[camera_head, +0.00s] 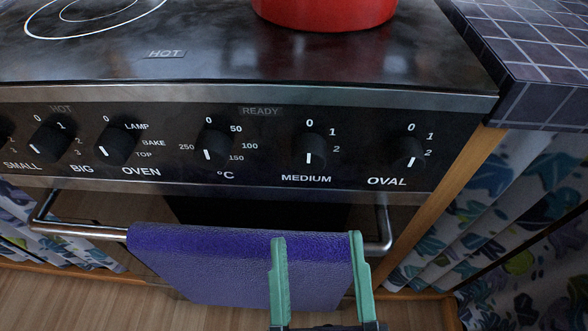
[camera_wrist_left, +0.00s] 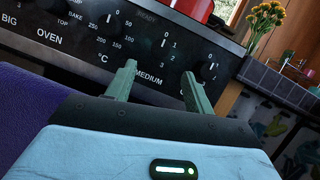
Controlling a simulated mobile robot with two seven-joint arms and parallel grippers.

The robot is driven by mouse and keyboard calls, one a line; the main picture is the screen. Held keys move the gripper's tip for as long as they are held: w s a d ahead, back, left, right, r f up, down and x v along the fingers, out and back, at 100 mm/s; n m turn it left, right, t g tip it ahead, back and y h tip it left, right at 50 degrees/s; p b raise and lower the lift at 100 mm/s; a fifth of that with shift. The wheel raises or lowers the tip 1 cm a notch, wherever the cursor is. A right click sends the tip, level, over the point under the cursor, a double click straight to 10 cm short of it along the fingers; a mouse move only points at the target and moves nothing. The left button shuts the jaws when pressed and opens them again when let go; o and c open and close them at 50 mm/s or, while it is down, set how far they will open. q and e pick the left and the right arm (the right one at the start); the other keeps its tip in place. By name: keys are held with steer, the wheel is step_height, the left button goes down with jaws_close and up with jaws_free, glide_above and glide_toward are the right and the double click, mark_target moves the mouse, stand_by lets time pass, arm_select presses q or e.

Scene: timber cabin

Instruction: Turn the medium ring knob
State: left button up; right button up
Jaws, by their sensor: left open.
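The medium ring knob (camera_head: 309,152) is a black dial with a white mark, above the word MEDIUM on the stove's front panel. In the head view its mark points down. In the left wrist view the medium knob (camera_wrist_left: 160,48) is beyond and between my fingertips. My left gripper (camera_head: 314,238) is open and empty, below the knob and in front of the towel and oven handle. Its green fingers also show in the left wrist view (camera_wrist_left: 163,75), apart from the knob. My right gripper is not in view.
The oval knob (camera_head: 410,154) is to the right and the temperature knob (camera_head: 212,147) to the left. A purple towel (camera_head: 200,265) hangs over the oven handle (camera_head: 80,231). A red pot (camera_head: 325,12) stands on the black cooktop (camera_head: 200,50). A tiled counter (camera_head: 540,60) adjoins at right.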

mark_target(310, 167)
arm_select(q)
steer(key=x, duration=0.6)
steer(key=shift+w+r, duration=0.2)
steer(key=shift+r, duration=0.05)
steer(key=shift+w+a+r, duration=0.1)
steer(key=shift+w+r, duration=0.05)
steer(key=shift+w, duration=0.4)
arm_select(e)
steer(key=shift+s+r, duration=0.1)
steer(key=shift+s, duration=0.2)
